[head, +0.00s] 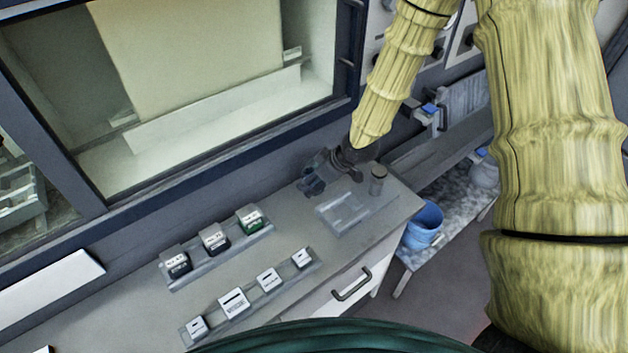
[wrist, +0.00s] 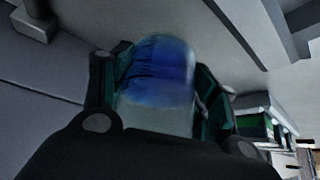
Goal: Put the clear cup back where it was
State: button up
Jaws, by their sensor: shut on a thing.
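My gripper (head: 312,182) is at the back right of the grey worktop, low over it or close to it, near the window frame. In the wrist view my gripper (wrist: 160,95) is shut on a clear cup (wrist: 155,110), with a finger on each side. The upper part of what it holds looks blue and the lower part pale and see-through. In the head view the cup is hidden by the gripper or too small to make out. I cannot tell whether its base touches the worktop.
A clear flat tray (head: 345,212) and a small grey cylinder (head: 377,180) stand right of my gripper. A rack (head: 215,262) with dark and green boxes and a strip (head: 250,300) of white boxes lie left. A blue bucket (head: 424,222) is on a lower shelf (head: 455,215).

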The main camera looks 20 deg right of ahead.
jog(key=shift+f, duration=0.45)
jog(key=o, duration=1.3)
jog(key=shift+f, duration=0.1)
jog(key=shift+r, duration=0.2)
jog(key=shift+b+v, duration=1.1)
jog(key=shift+v, duration=4.85)
jog(key=shift+s, duration=0.1)
